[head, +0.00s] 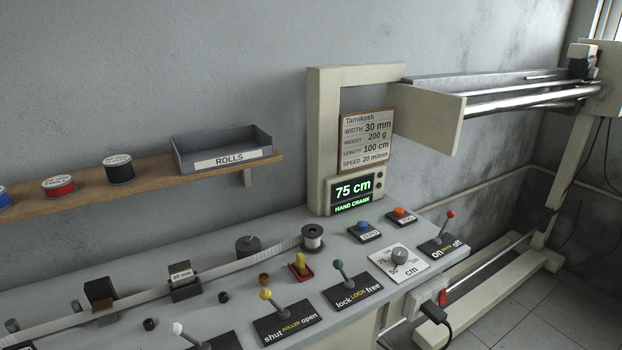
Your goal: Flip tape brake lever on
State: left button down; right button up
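The lever with a red knob (451,213) stands on a black plate (444,245) at the right end of the grey bench. The plate reads "on" at left and "off" at right; the small orange word between them is hard to read. This lever leans right, toward the "off" side. A green-knobbed lever (338,264) leans toward "lock", and a yellow-knobbed lever (265,294) leans toward "shut". A white-knobbed lever (177,328) is at the bottom edge, its label cut off. Neither of my grippers is in view.
A dial (399,252), a blue button (363,226) and an orange button (399,212) sit near the red-knobbed lever. A display (353,191) reads "75 cm" and "HAND CRANK". A pale tape (235,267) runs along the bench. A shelf with spools is at left.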

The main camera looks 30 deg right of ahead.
aim_at(450, 214)
jog(key=z, duration=1.75)
jog(key=i+l, duration=0.15)
jog(key=l, duration=0.2)
jog(key=i+l, duration=0.1)
jog(key=l, duration=0.3)
jog(key=i+l, duration=0.15)
jog(key=l, duration=0.2)
jog(key=i+l+u, duration=0.1)
jog(key=l, duration=0.25)
jog(key=i+l, duration=0.15)
jog(key=l, duration=0.25)
jog(key=i+l, duration=0.1)
jog(key=l, duration=0.25)
jog(key=i+l, duration=0.15)
jog(key=l, duration=0.25)
jog(key=u, duration=0.05)
